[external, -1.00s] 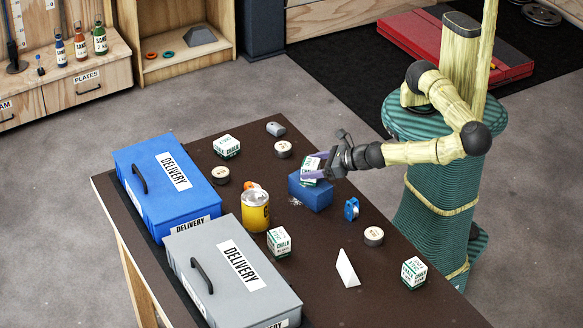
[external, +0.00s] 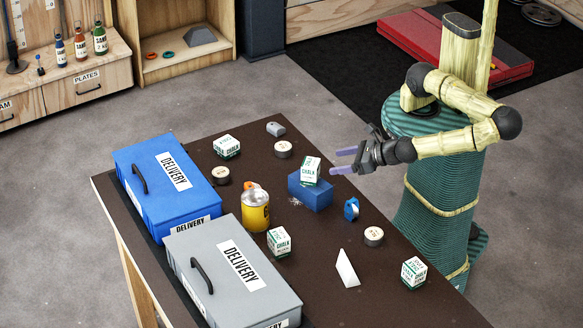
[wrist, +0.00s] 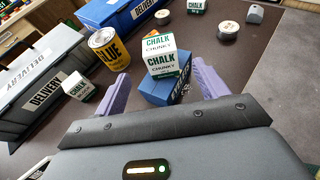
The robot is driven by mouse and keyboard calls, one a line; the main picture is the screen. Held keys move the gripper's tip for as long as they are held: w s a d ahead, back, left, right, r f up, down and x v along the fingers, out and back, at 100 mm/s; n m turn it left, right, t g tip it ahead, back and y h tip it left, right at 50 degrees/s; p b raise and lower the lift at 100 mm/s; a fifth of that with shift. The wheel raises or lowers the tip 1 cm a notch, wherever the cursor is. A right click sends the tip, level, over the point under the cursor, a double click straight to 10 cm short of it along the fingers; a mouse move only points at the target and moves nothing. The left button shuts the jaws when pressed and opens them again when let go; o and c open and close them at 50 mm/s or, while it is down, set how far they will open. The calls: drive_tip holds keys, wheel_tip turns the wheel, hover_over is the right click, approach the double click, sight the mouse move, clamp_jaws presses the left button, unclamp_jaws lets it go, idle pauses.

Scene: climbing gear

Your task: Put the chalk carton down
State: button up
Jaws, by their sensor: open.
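A white and green chalk carton (external: 311,170) stands upright on top of a blue block (external: 318,196) on the dark table. It also shows in the wrist view (wrist: 163,57), on the blue block (wrist: 167,90) between and beyond my fingertips. My gripper (external: 340,161) is open and empty, just to the right of the carton and apart from it. In the wrist view its two purple fingers (wrist: 158,84) are spread wide. Other similar chalk cartons stand on the table at the back (external: 227,146), in the middle (external: 279,242) and at the front right (external: 414,272).
A blue delivery box (external: 150,205) and a grey delivery box (external: 205,285) line the table's left side. A yellow glue can (external: 255,212), tape rolls (external: 373,236), a blue pulley-like item (external: 351,209) and a white wedge (external: 347,268) stand around the block. Bare table (external: 325,240) lies in front of it.

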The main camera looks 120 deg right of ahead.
idle(0.3)
drive_tip(key=s+d+f+m+g+y, duration=0.1)
drive_tip(key=s+d+f+m+g, duration=0.1)
drive_tip(key=m, duration=0.1)
drive_tip(key=s+d+f+m+g+y, duration=0.1)
drive_tip(key=s+d+f+m+g, duration=0.1)
drive_tip(key=m+g, duration=0.1)
drive_tip(key=s+d+f+m+g+y, duration=0.1)
drive_tip(key=s+d+f+m+g, duration=0.1)
drive_tip(key=m, duration=0.3)
drive_tip(key=shift+s+f+g, duration=0.4)
drive_tip(key=shift+f+g, duration=0.1)
drive_tip(key=shift+g, duration=0.2)
drive_tip(key=shift+s+a+m+g+y, duration=0.15)
drive_tip(key=shift+s+m+g+y, duration=0.2)
drive_tip(key=shift+m, duration=0.65)
drive_tip(key=shift+s+a+r+m+y, duration=0.15)
drive_tip(key=shift+r+m+y, duration=0.15)
drive_tip(key=shift+m+y, duration=0.35)
wheel_tip(320, 180, up, 15)
drive_tip(key=d+m+t+y, duration=0.2)
drive_tip(key=m+y, duration=0.2)
drive_tip(key=m, duration=0.8)
drive_tip(key=shift+w+d+m, duration=0.15)
drive_tip(key=shift+w+m, duration=0.2)
